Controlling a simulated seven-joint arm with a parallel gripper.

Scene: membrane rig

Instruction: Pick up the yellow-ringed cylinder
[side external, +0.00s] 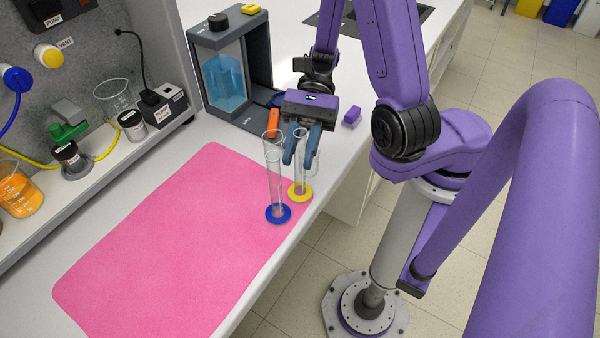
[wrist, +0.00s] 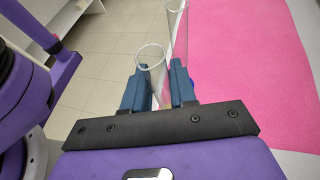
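The yellow-ringed cylinder (side external: 300,192) is clear glass and stands upright near the pink mat's right edge. My gripper (side external: 302,152) is above its ring, with one blue finger on each side of the upper tube. The fingers look open; contact with the glass is hard to make out. In the wrist view a clear tube with a round rim (wrist: 150,55) shows between the fingers (wrist: 159,88). The blue-ringed cylinder (side external: 277,213) stands close by, left and in front; its tall tube (wrist: 178,35) shows behind the right finger in the wrist view.
The pink mat (side external: 170,240) is otherwise clear. A grey-framed blue tank (side external: 225,80), an orange object (side external: 273,122) and a purple block (side external: 351,116) lie behind. A shelf with jars and a beaker (side external: 113,97) runs along the left. The bench edge is close on the right.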

